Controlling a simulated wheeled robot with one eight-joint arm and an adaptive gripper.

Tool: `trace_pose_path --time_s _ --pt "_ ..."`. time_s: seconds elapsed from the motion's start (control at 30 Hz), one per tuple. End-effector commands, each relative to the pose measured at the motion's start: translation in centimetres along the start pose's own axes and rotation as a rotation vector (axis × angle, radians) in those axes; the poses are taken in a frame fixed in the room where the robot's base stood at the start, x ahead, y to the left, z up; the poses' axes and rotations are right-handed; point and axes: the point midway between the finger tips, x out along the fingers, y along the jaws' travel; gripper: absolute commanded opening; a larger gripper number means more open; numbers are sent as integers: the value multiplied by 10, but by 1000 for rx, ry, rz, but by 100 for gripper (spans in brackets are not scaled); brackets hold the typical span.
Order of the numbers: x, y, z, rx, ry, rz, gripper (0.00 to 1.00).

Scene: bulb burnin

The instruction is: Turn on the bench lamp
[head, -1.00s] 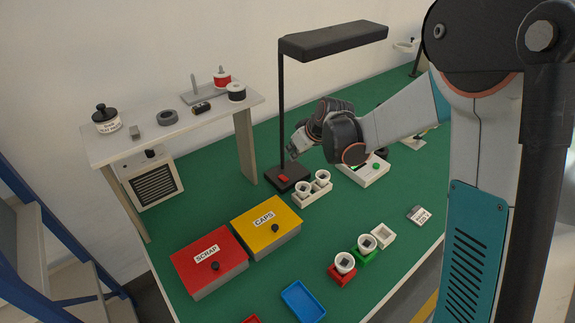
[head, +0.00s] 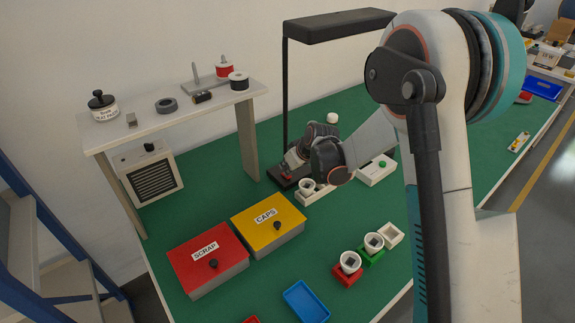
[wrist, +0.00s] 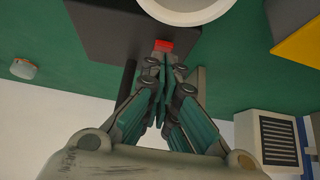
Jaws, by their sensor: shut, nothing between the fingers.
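The bench lamp (head: 338,25) has a flat black head on a thin black post above a black base (head: 275,175) at the back of the green bench. No light from it is visible. A red switch (wrist: 163,45) sits on the lamp base (wrist: 115,28) in the wrist view. My gripper (head: 287,170) is over the lamp base and largely hides the switch in the head view. In the wrist view my gripper (wrist: 162,62) is shut and empty, its tips right at the red switch. I cannot tell whether they touch it.
A white holder with cups (head: 308,190) stands close in front of the base. A white box with a green button (head: 376,170) is to its right. The shelf (head: 170,120) stands left. Yellow CAPS (head: 268,224) and red SCRAP (head: 207,260) boxes lie front left.

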Motion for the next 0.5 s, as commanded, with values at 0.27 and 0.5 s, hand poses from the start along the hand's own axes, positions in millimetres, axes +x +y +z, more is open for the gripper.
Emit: trace_pose_path --time_s 0.27,0.5 --pt "0 0 0 0 0 0 0" --pt "5 0 12 0 0 0 0"
